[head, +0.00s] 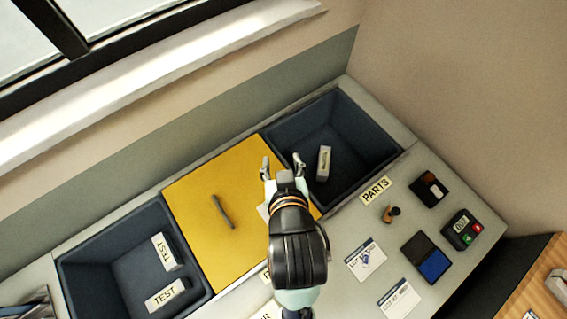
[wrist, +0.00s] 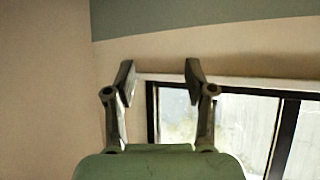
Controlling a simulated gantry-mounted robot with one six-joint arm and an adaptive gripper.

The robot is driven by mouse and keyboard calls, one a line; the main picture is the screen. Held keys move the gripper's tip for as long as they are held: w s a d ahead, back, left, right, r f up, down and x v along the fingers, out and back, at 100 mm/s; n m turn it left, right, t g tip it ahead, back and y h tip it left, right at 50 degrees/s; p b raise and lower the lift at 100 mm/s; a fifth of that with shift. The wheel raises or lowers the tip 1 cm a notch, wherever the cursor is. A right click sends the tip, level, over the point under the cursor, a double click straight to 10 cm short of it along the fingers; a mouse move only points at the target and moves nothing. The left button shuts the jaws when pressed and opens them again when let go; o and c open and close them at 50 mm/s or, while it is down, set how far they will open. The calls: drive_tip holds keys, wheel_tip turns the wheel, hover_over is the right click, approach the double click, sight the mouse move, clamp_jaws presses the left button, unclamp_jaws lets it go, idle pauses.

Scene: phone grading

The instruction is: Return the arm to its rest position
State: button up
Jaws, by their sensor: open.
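My gripper (head: 282,163) is open and empty in the head view, above the right edge of the yellow mat (head: 190,190) and near the dark bin on the right. In the wrist view my gripper (wrist: 160,75) has its two fingers apart with nothing between them. It faces the wall and the window (wrist: 240,120). My arm hides part of the mat and the counter below it.
A parts bin (head: 375,125) at the right holds one small labelled box (head: 323,163). A bin (head: 85,262) at the left holds two boxes marked TEST. A dark thin object (head: 222,211) lies on the mat. Cards, an ink pad (head: 434,266) and small devices lie at the right.

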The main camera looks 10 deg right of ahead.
drive_tip(key=shift+t+y, duration=0.4)
drive_tip(key=shift+t, duration=0.1)
drive_tip(key=a+r, duration=0.1)
drive_tip(key=a, duration=0.1)
drive_tip(key=s+a+r, duration=0.1)
drive_tip(key=a+r, duration=0.1)
drive_tip(key=shift+s, duration=0.2)
wheel_tip(320, 180, up, 25)
drive_tip(key=p, duration=2.4)
drive_tip(key=shift+f+p, duration=0.2)
drive_tip(key=shift+p, duration=0.2)
drive_tip(key=shift+d, duration=0.1)
